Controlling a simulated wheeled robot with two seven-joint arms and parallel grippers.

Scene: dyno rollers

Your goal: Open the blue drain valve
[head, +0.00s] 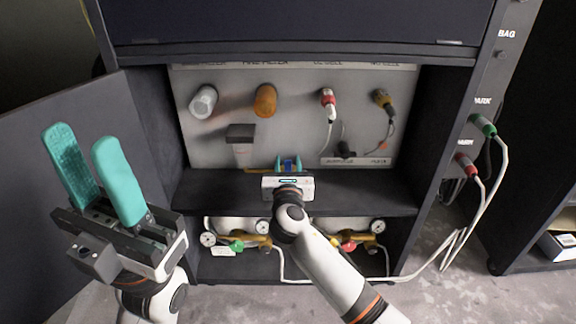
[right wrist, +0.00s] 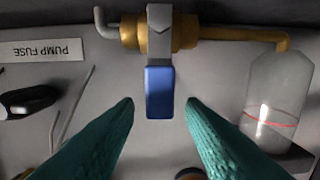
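The blue drain valve handle (right wrist: 160,92) shows in the right wrist view, hanging down from a grey stem on a brass valve body (right wrist: 185,32). In the head view a bit of its blue (head: 289,165) shows between my right gripper's fingers. My right gripper (right wrist: 160,104) is open, with one green finger on each side of the handle and visible gaps between. My left gripper (head: 84,150) is open and empty at the left, away from the cabinet's back panel.
A clear bottle (right wrist: 278,95) hangs at the brass pipe's end. A PUMP FUSE label (right wrist: 42,50) is beside the valve. The cabinet shelf (head: 365,190) lies below my right gripper. Gauges and pipes sit underneath. White cables (head: 500,180) hang at the right. The open door (head: 40,220) stands left.

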